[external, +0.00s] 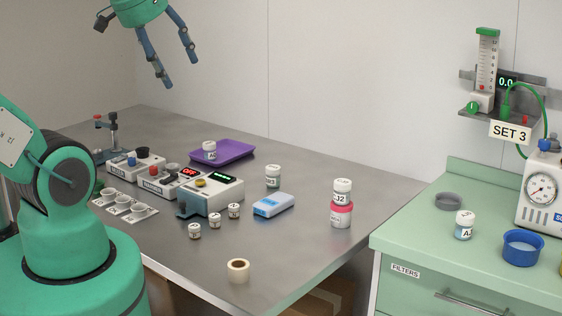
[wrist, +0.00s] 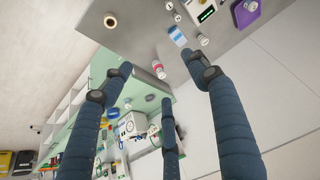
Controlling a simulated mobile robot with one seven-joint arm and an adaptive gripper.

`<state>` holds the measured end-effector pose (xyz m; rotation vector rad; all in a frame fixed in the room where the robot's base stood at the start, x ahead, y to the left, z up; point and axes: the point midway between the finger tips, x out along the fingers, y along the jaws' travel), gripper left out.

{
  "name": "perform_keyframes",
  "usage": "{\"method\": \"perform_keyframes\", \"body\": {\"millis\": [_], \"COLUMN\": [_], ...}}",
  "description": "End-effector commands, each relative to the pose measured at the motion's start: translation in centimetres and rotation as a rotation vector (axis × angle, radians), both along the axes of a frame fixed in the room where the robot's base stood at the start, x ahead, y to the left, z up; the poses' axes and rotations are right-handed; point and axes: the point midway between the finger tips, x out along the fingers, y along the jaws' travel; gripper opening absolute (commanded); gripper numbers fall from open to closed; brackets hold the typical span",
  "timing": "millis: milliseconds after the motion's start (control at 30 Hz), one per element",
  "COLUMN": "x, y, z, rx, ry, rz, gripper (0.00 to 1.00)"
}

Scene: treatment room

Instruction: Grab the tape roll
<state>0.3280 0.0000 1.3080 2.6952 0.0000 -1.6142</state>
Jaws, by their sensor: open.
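The tape roll (external: 238,270) is a small cream ring lying flat near the front edge of the steel table (external: 330,200). It also shows in the wrist view as a round shape with a dark hole (wrist: 110,21), near the top edge. My gripper (external: 178,72) is high above the back left of the table, far from the tape roll. Its blue fingers are spread and empty. In the wrist view the spread fingers (wrist: 160,72) reach into the middle of the picture with nothing between them.
Several small jars, grey devices and a blue box (external: 273,205) stand behind the tape roll. Stacked jars (external: 341,203) stand to its right, and a purple tray (external: 222,151) lies at the back. The table around the roll is clear. A green cabinet (external: 480,262) stands at the right.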

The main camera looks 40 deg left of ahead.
Motion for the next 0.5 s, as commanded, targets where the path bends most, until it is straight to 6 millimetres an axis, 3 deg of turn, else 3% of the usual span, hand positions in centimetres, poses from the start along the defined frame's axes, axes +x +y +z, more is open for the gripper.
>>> {"method": "perform_keyframes", "body": {"millis": [267,500], "x": [1.3,4.6], "y": [-0.7,-3.1], "z": [-1.6,-7.1], "rx": [-0.005,-0.011], "ry": [0.037,0.145], "rz": [-0.013,-0.051], "gripper": [0.60,0.60]}}
